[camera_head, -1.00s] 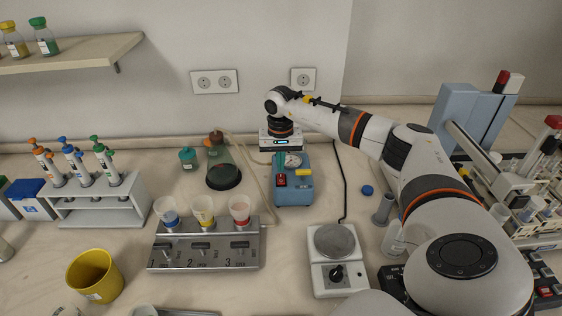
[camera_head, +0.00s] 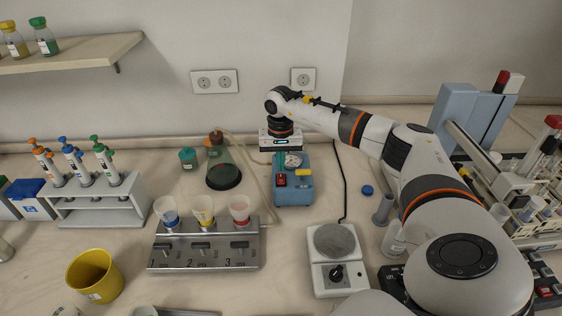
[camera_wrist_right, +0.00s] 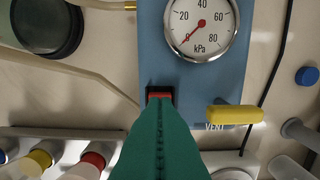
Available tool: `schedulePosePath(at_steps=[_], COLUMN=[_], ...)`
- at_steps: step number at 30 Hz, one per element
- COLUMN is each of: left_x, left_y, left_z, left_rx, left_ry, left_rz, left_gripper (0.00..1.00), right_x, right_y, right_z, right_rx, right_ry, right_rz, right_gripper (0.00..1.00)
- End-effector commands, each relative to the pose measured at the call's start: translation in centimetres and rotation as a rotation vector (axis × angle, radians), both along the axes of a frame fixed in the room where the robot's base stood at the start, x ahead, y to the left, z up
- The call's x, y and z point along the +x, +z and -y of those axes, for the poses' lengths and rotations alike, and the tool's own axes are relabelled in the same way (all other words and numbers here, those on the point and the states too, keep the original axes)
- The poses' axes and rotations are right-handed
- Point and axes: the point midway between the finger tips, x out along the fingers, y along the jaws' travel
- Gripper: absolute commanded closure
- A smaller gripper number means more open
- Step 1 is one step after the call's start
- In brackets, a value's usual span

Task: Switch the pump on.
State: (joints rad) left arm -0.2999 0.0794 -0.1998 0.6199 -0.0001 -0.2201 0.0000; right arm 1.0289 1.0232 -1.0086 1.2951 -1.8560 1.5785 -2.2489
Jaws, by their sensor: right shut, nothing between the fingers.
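The pump is a small blue box (camera_head: 293,190) against the back of the bench, with a red switch (camera_head: 281,180) on its top and a yellow vent lever (camera_head: 304,173). In the right wrist view the red switch (camera_wrist_right: 160,93) sits in a black frame, partly hidden by my fingers. The round kPa gauge (camera_wrist_right: 201,22) has its needle at the low end, lower left. My right gripper (camera_head: 280,160) is shut and empty, its green fingers over the pump, with the tips (camera_wrist_right: 159,108) at the switch's near edge. I cannot tell whether they touch it. My left gripper is out of view.
A dark-bottomed flask (camera_head: 224,176) and a filter manifold (camera_head: 205,254) with three cups stand left of the pump. A black cable (camera_head: 342,185) runs beside the pump. Bare bench lies between pump and hotplate.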

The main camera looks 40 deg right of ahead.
Motion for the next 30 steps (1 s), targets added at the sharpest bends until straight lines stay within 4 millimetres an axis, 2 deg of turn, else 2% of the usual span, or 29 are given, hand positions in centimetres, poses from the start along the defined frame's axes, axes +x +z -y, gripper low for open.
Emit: schedulePosePath(at_steps=[30], left_x=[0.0], left_y=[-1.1], left_z=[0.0], left_rx=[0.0], left_ry=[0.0], left_rz=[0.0], left_gripper=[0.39], right_x=[0.0], right_y=[-1.6], right_z=[0.0], right_rx=[0.0], right_ry=[0.0], right_rz=[0.0], right_gripper=[1.0])
